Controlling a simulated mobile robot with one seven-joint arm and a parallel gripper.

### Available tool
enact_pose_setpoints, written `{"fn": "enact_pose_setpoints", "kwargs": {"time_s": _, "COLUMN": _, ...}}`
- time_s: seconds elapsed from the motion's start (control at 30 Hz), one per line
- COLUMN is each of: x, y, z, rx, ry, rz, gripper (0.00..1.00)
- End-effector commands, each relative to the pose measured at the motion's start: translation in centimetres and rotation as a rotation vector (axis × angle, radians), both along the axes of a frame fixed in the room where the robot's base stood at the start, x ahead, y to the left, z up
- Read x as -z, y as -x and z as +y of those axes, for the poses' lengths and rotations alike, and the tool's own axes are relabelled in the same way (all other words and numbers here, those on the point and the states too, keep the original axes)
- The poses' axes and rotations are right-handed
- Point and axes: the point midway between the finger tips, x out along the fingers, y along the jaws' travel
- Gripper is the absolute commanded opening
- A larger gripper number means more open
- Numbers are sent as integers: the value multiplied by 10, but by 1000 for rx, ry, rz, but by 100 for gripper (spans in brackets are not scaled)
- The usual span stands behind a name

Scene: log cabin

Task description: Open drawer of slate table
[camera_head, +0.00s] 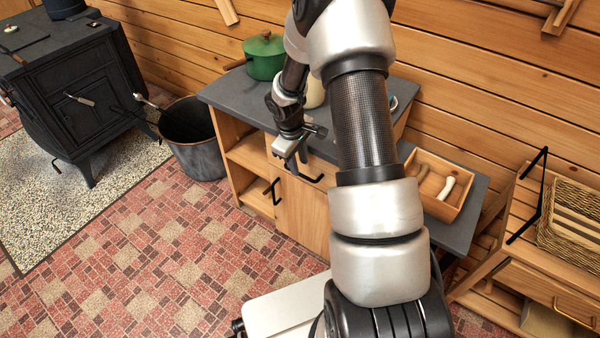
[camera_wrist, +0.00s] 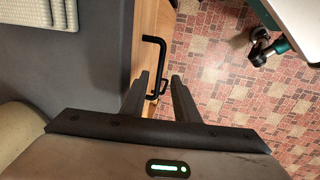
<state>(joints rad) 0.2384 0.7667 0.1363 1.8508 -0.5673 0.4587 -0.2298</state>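The slate table (camera_head: 232,95) has a dark grey top over a wooden cabinet. Its drawer front lies just under the top, largely hidden behind my gripper in the head view. A black bar handle (camera_head: 314,180) sticks out there, and it also shows in the wrist view (camera_wrist: 160,56). My gripper (camera_head: 290,152) points down in front of the drawer, close to this handle. In the wrist view my gripper (camera_wrist: 160,76) has its two fingers apart, with the handle's lower part showing between them. I cannot tell whether they touch it. The drawer looks closed.
A lower door has another black handle (camera_head: 272,190). A green pot (camera_head: 264,56) and a wooden box (camera_head: 440,210) stand on grey tops. A dark bucket (camera_head: 190,135) and black stove (camera_head: 85,100) are left. The tiled floor in front is clear.

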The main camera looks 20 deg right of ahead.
Motion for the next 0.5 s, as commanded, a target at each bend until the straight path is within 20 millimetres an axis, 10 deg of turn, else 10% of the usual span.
{"fn": "enact_pose_setpoints", "kwargs": {"time_s": 0.5, "x": 41, "y": -4, "z": -7, "rx": 1, "ry": 0, "rz": 0, "gripper": 28}}
